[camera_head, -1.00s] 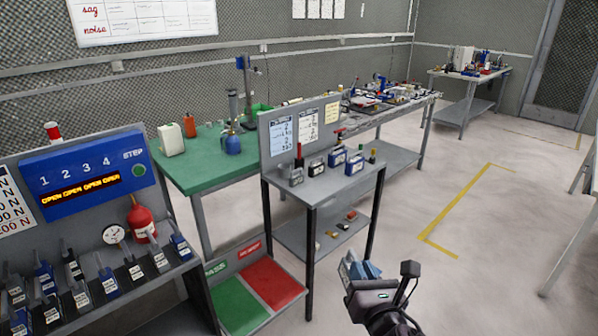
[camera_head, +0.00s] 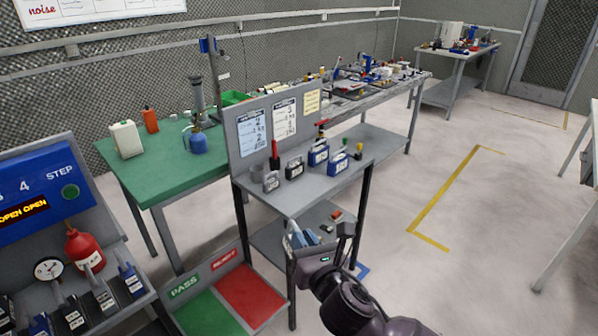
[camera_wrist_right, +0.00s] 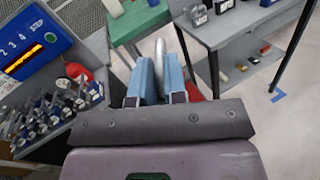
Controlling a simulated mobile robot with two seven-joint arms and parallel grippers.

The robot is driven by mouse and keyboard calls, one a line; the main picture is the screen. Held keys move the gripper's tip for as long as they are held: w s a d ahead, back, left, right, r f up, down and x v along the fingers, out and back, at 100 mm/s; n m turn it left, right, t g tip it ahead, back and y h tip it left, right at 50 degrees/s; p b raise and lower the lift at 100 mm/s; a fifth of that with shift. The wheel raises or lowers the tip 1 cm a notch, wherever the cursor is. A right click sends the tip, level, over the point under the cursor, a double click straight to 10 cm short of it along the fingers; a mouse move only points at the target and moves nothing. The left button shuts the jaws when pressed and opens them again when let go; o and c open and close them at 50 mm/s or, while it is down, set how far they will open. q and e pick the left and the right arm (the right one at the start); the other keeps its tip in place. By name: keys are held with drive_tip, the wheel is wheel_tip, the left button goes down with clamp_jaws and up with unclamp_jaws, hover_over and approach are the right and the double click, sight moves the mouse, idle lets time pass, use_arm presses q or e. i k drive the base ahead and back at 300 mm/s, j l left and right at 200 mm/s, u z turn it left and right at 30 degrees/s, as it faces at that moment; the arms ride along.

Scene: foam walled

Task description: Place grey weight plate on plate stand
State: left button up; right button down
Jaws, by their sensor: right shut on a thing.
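My right gripper (camera_head: 302,236) is in front of the grey shelf table in the head view. Its blue fingers also show in the right wrist view (camera_wrist_right: 160,80), shut on a thin grey piece, which looks like the grey weight plate (camera_wrist_right: 159,52) seen edge-on. The piece stands up between the fingers and sticks out past their tips. I cannot pick out the plate stand with certainty in either view. My left gripper is not in view.
The grey shelf table (camera_head: 300,197) carries several labelled blocks and has a lower shelf. A green and red tray (camera_head: 252,297) lies low beside it. A blue STEP panel (camera_head: 30,205) and handled blocks are at left. A green table (camera_head: 165,175) stands behind.

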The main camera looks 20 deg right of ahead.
sight(290, 202)
drive_tip(key=i+l, duration=0.95)
drive_tip(key=l+u, duration=0.05)
